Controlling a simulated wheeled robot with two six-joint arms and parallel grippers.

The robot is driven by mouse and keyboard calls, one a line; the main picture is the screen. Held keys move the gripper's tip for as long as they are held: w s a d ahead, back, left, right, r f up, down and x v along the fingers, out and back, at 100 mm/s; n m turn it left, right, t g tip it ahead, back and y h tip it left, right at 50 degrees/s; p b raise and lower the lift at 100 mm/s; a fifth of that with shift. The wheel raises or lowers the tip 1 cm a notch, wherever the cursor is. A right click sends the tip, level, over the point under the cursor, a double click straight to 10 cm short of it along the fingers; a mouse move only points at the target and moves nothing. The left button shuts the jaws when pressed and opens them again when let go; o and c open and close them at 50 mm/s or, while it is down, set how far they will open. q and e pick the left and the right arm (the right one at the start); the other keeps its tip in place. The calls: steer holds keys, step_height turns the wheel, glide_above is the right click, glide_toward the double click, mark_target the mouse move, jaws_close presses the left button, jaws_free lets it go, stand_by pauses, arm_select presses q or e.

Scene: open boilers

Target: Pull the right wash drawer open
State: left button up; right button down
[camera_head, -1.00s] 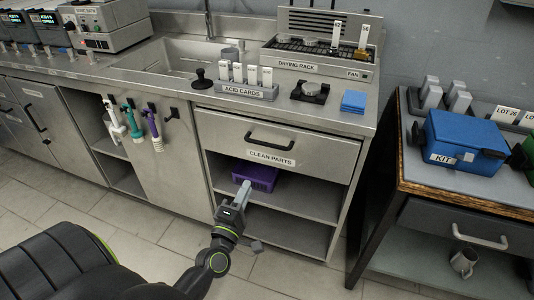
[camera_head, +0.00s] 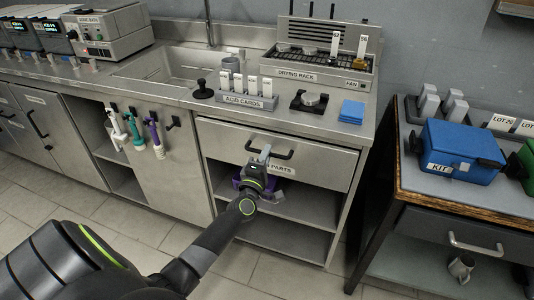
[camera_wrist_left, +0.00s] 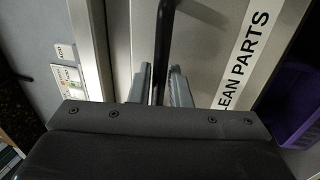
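The right wash drawer (camera_head: 325,160) is a steel front under the counter, shut, with a black bar handle (camera_head: 284,154) and a "CLEAN PARTS" label partly hidden by my arm. My left gripper (camera_head: 264,153) is at the left part of this handle. In the left wrist view the black handle (camera_wrist_left: 161,50) runs between the two grey fingers (camera_wrist_left: 160,84), which stand apart on either side of it with narrow gaps showing. The label (camera_wrist_left: 242,55) is to the right there. My right gripper is out of view.
A purple bin (camera_head: 237,183) sits on the open shelf below the drawer, partly behind my arm. The counter (camera_head: 235,117) overhangs above with acid cards (camera_head: 247,101) and a blue pad (camera_head: 352,112). A wood-edged cart (camera_head: 425,190) stands at right. The floor before the drawer is clear.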

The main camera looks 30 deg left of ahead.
arm_select(q)
steer(key=shift+w+a+r, duration=0.1)
steer(key=shift+w, duration=0.3)
jaws_close()
